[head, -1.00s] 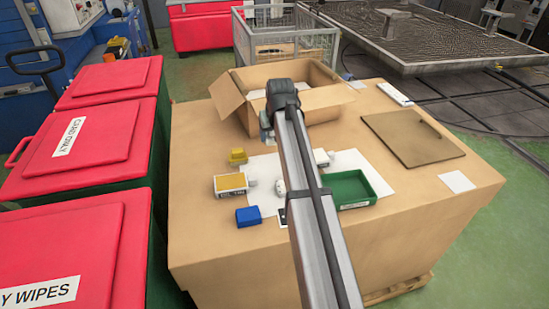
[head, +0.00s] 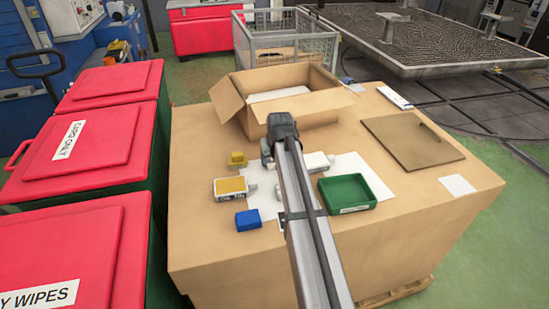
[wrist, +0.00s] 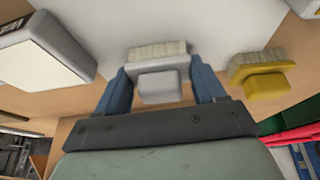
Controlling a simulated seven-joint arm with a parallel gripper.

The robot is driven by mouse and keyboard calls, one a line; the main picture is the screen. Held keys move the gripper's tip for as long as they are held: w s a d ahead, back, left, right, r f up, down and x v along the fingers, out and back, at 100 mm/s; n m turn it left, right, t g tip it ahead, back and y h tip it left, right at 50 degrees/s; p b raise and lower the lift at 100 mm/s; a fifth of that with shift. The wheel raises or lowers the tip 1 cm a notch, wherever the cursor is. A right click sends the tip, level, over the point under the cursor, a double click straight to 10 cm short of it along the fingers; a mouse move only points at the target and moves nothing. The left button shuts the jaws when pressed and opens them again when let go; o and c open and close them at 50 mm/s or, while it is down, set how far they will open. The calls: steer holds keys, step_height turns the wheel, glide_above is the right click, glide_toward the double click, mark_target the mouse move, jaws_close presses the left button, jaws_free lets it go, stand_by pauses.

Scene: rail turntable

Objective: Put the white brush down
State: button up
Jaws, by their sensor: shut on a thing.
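The white brush (wrist: 158,82) is between the two blue fingers of my gripper (wrist: 160,86) in the wrist view, its pale bristles toward the top of the picture. My gripper is shut on it. In the head view my gripper (head: 267,157) is low over the left part of the white sheet (head: 268,194), and my arm hides most of the brush. I cannot tell whether the bristles touch the surface. A yellow brush (wrist: 262,78) stands beside it, apart, on the right in the wrist view; it also shows in the head view (head: 237,159).
An open cardboard box (head: 240,92) stands behind. A yellow-topped white box (head: 231,188) and a blue block (head: 248,219) are left of my arm. A brown board (head: 412,140) lies farther right.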

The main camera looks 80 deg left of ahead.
steer(key=shift+f, duration=0.1)
steer(key=o, duration=1)
steer(key=v, duration=1.2)
